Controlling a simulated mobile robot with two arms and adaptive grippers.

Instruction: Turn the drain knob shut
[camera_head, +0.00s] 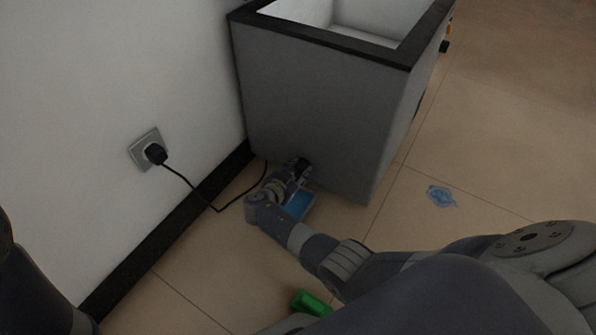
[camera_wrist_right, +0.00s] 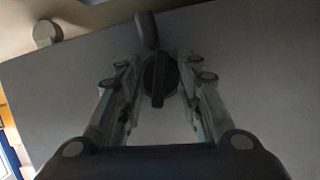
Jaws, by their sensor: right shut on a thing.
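The drain knob (camera_wrist_right: 158,82) is a dark round knob with a raised straight ridge, on the grey wall of a box-shaped tank (camera_head: 315,110). In the right wrist view the ridge runs nearly upright in the picture. My right gripper (camera_wrist_right: 158,78) has one finger on each side of the knob and is shut on it. In the head view the right gripper (camera_head: 300,168) reaches the foot of the tank's front wall and hides the knob. A short grey spout (camera_wrist_right: 148,30) sits beside the knob. My left gripper is outside the views; only part of that arm shows.
A blue tray (camera_head: 299,206) lies on the floor below my right gripper. A black cable (camera_head: 218,209) runs from a wall socket (camera_head: 145,150) to behind the arm. A green object (camera_head: 311,302) and a blue patch (camera_head: 441,196) are on the tiled floor. Open floor lies at right.

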